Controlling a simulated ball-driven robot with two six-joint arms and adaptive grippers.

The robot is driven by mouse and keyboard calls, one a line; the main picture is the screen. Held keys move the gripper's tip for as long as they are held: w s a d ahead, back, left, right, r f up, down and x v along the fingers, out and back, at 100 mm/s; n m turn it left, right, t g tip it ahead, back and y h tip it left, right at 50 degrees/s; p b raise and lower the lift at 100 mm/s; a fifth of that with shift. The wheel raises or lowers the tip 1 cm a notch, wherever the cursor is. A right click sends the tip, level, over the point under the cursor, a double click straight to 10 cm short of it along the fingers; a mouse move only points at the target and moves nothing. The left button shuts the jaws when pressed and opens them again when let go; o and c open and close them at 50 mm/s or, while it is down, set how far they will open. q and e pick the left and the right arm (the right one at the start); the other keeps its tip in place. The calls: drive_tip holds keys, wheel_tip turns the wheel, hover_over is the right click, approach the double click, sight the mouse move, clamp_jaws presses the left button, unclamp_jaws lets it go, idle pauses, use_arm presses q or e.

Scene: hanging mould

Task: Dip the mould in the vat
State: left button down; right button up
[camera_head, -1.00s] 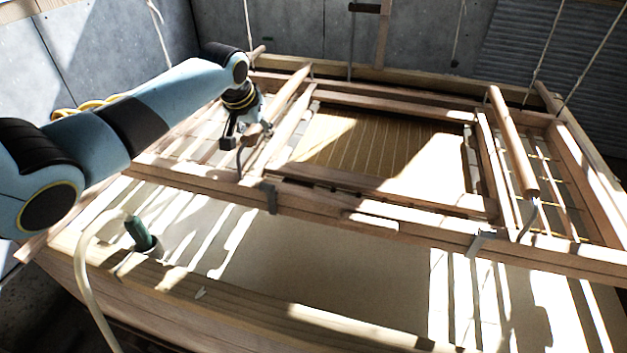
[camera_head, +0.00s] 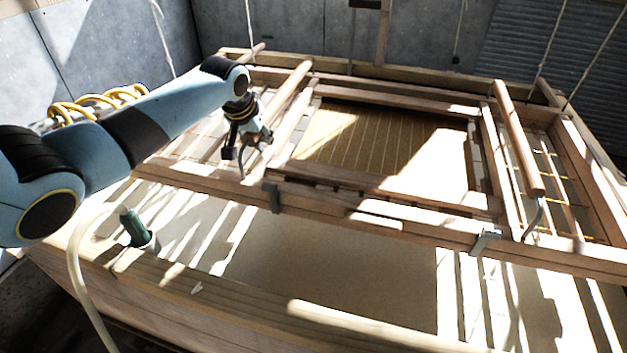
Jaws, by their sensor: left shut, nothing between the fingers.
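The mould (camera_head: 385,190) is a large wooden frame with a ribbed tan screen in its middle. It hangs on ropes over the vat (camera_head: 330,325), a wooden box holding pale liquid. A round handle bar runs along each side of the mould: the left handle (camera_head: 290,85) and the right handle (camera_head: 518,135). My left gripper (camera_head: 243,153) is at the near end of the left handle and partly hides it. Its fingers are shut and hold nothing; I cannot tell whether they touch the handle. My right gripper is out of view.
A green fitting (camera_head: 134,226) with a pale hose (camera_head: 76,262) stands at the vat's front left. Metal hooks, such as the front hook (camera_head: 485,240), sit on the mould's front rail. Ropes (camera_head: 583,78) hang at the sides. Grey walls (camera_head: 100,45) close off the back.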

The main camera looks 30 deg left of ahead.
use_arm(q)
wheel_tip(320, 180, down, 8)
drive_tip(key=b, duration=0.4)
drive_tip(key=shift+s+d+r, duration=0.1)
drive_tip(key=shift+d+r, duration=0.05)
wheel_tip(320, 180, down, 13)
drive_tip(key=t+b, duration=0.1)
drive_tip(key=b, duration=0.8)
drive_tip(key=shift+s, duration=0.1)
